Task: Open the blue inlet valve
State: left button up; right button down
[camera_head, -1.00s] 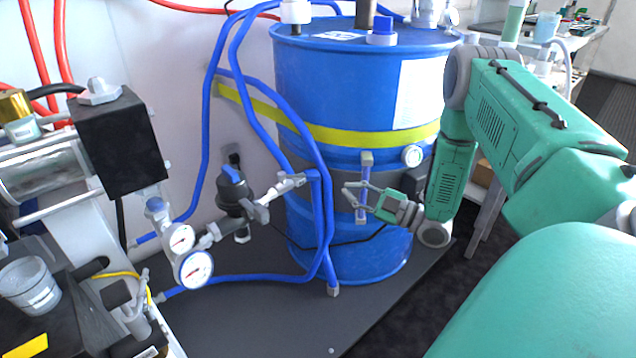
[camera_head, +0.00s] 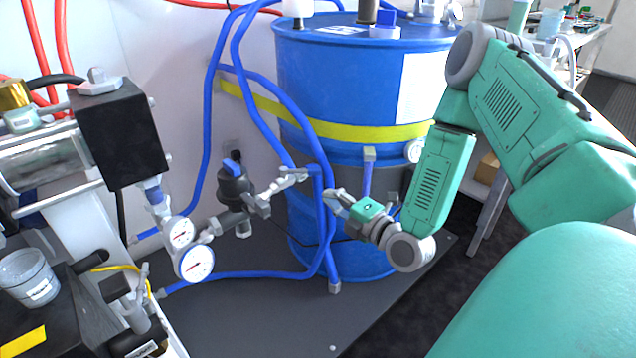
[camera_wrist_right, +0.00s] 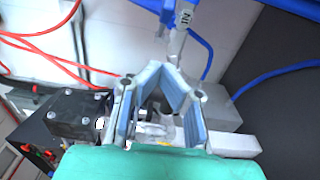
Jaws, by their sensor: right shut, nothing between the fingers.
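The inlet valve (camera_head: 284,182) is a silver fitting with a lever, at the end of a blue hose in front of the blue drum. In the right wrist view its silver part (camera_wrist_right: 178,42) carries an "IN" label and lies just beyond my fingertips. My right gripper (camera_head: 334,199) is shut and empty, to the right of the valve and close by the hanging blue hoses. Its blue-padded fingers (camera_wrist_right: 168,72) also show in the right wrist view. I cannot tell whether they touch the valve. My left gripper is not in view.
The blue drum (camera_head: 350,75) with a yellow band stands behind the valve. A black regulator with a blue knob (camera_head: 233,172) and two pressure gauges (camera_head: 196,263) are to the left. Blue hoses (camera_head: 322,225) hang near my gripper. The dark platform (camera_head: 280,315) is clear in front.

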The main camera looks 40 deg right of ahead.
aim_at(311, 173)
jog(key=w+d, duration=0.1)
jog(key=w, duration=0.1)
jog(key=w+d+b, duration=0.1)
jog(key=w, duration=0.1)
jog(key=w+d+b, duration=0.1)
jog(key=w, duration=0.2)
jog(key=shift+w, duration=0.1)
jog(key=shift+d, duration=0.1)
